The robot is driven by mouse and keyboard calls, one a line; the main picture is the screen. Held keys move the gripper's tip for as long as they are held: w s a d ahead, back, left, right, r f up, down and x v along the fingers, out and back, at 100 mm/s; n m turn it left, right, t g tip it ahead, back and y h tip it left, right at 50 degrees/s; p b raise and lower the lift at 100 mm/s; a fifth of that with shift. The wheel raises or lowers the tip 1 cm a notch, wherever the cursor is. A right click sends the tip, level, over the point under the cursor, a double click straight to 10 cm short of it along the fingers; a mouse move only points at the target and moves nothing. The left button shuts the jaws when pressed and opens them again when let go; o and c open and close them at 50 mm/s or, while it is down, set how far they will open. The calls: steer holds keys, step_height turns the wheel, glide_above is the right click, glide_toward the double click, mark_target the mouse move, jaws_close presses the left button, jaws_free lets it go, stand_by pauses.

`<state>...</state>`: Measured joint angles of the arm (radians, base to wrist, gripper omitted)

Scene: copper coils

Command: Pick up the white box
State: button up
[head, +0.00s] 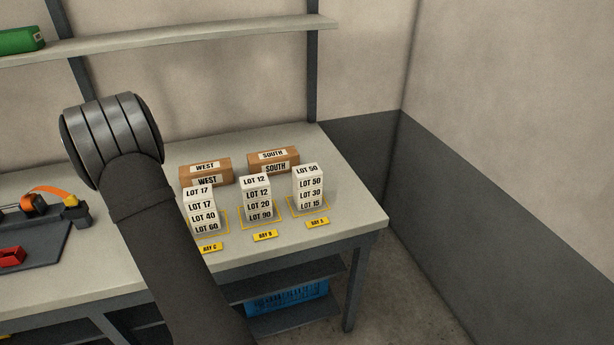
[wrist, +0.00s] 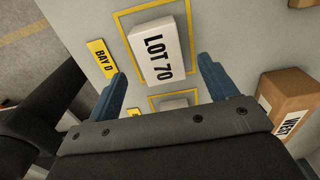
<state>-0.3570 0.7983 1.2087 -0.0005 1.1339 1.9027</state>
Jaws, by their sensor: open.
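In the wrist view a white box (wrist: 156,50) marked LOT 70 lies within a yellow outline on the bench, beside a yellow BAY D label (wrist: 103,62). My gripper (wrist: 161,67) is open, its blue fingers apart on either side of the box's near end in the picture. Whether they touch it cannot be told. In the head view my arm hides the gripper and this box. White stacks marked LOT 17 (head: 202,209), LOT 12 (head: 257,199) and LOT 50 (head: 309,187) stand on the bench there.
Cardboard boxes marked WEST (head: 206,171) and SOUTH (head: 273,160) stand behind the stacks; WEST also shows at the wrist view's right (wrist: 285,100). Another white box (wrist: 173,103) shows beyond my palm. A dark tray (head: 35,243) lies left. The bench's right end (head: 350,205) is clear.

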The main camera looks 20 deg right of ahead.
steer(key=w+d+r+m+t, duration=0.2)
steer(key=w+d+r, duration=0.4)
steer(key=w, duration=0.1)
steer(key=n+g+h, duration=0.2)
steer(key=h, duration=0.2)
glide_toward(307, 170)
steer(key=x, duration=0.4)
steer(key=shift+d, duration=0.1)
steer(key=shift+h, duration=0.3)
steer(key=shift+a+x, duration=0.15)
steer(key=shift+x, duration=1.5)
steer(key=shift+a+x, duration=0.15)
steer(key=shift+x, duration=1.45)
steer(key=shift+f, duration=0.1)
steer(key=c, duration=1.2)
steer(key=shift+o, duration=0.2)
